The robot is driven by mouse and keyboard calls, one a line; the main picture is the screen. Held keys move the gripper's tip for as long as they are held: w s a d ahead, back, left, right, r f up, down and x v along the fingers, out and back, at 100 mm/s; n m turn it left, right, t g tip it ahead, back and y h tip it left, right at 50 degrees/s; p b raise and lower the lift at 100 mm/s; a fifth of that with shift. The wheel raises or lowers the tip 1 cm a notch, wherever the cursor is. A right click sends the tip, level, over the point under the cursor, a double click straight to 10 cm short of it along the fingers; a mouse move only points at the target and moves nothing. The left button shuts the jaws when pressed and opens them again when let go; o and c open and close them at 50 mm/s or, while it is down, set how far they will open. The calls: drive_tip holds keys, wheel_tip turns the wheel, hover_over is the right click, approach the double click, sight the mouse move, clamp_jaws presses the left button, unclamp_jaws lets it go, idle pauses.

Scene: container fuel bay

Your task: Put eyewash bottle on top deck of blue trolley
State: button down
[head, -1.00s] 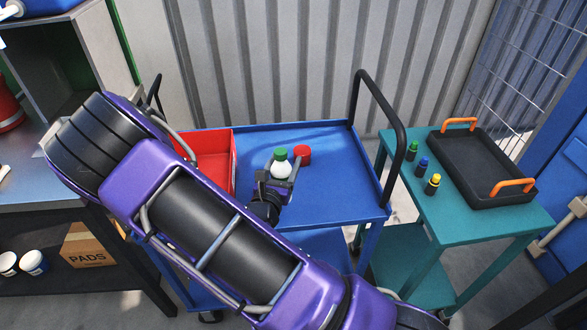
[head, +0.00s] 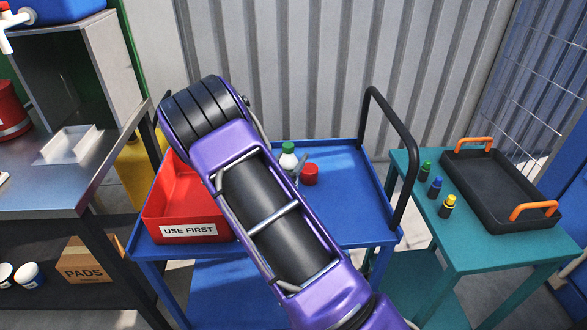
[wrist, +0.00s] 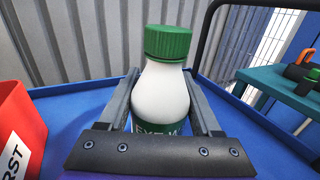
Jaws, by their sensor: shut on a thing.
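The eyewash bottle (wrist: 162,98) is white with a green cap and a green label, and it stands upright between the fingers in the wrist view. It also shows in the head view (head: 288,160), partly hidden behind my arm. My gripper (wrist: 163,105) is shut on the bottle's body. The blue trolley's top deck (head: 345,215) lies around and below the bottle. Whether the bottle's base touches the deck is hidden by the gripper.
A red bin (head: 165,215) marked USE FIRST stands on the deck's left part. A red round object (head: 309,174) sits right of the bottle. The trolley has a black handle (head: 405,150) at right. A teal cart (head: 470,252) holds several small bottles and a black tray (head: 500,190).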

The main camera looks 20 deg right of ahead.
drive_tip(key=shift+f+b, duration=0.3)
drive_tip(key=shift+f, duration=1.35)
drive_tip(key=shift+c, duration=0.4)
unclamp_jaws()
drive_tip(key=p, duration=0.1)
approach(292, 166)
drive_tip(key=w+f, duration=0.1)
drive_tip(key=f, duration=0.1)
drive_tip(key=w+f, duration=0.2)
drive_tip(key=shift+w+d, duration=0.1)
